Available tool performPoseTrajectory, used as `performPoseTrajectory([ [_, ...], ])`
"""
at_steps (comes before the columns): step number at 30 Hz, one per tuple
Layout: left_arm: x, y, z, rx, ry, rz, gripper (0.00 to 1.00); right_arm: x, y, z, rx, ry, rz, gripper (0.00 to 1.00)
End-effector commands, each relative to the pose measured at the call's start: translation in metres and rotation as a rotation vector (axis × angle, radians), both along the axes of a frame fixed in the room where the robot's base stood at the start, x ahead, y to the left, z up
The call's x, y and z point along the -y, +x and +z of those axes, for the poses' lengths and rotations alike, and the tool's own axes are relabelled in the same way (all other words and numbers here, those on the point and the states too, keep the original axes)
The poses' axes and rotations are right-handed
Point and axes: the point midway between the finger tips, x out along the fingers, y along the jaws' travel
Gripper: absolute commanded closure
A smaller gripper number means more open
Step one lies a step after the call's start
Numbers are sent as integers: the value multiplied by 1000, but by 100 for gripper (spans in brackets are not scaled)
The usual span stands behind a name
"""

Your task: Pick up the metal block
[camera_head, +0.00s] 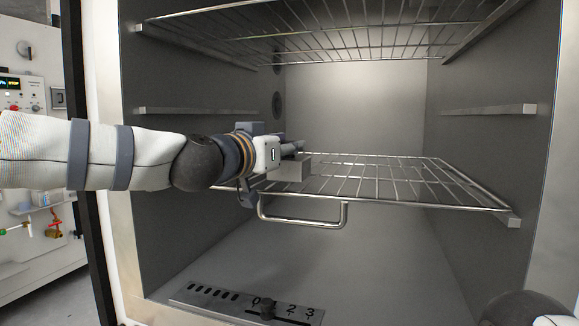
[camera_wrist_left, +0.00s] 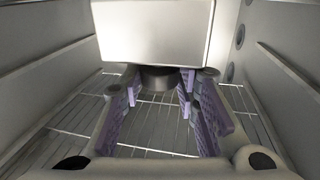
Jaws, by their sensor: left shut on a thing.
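The metal block (camera_head: 292,169) is a plain light grey box at the tip of my left gripper (camera_head: 288,150), over the front left part of the middle wire shelf. The block (camera_wrist_left: 152,32) fills the upper middle of the left wrist view. There, the fingers of my left gripper (camera_wrist_left: 162,80), with purple pads, close around a dark round part (camera_wrist_left: 158,78) next to the block. The left gripper is shut on the block. Whether the block touches the shelf is hard to tell. My right gripper is not in view.
The middle wire shelf (camera_head: 385,182) is otherwise empty and has a handle-like bar (camera_head: 302,222) at its front. An upper wire shelf (camera_head: 330,28) lies above. The chamber walls stand close on both sides. A numbered slider panel (camera_head: 245,304) is at the bottom.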

Motion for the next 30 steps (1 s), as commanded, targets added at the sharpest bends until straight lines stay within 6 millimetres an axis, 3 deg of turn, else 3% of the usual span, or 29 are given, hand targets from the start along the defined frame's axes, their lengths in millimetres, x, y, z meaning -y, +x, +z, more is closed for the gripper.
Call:
performPoseTrajectory([
  [8, -1, 0, 6, 4, 0, 2, 100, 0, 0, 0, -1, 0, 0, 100],
  [14, 0, -1, 37, 10, 0, 2, 100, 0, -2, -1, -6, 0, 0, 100],
  [21, -16, -52, 99, 14, 1, 3, 100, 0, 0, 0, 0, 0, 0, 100],
  [26, -31, -97, 117, 10, -1, 1, 100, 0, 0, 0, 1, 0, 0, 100],
  [30, -35, -105, 119, 5, -14, 1, 100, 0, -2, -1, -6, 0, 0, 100],
])
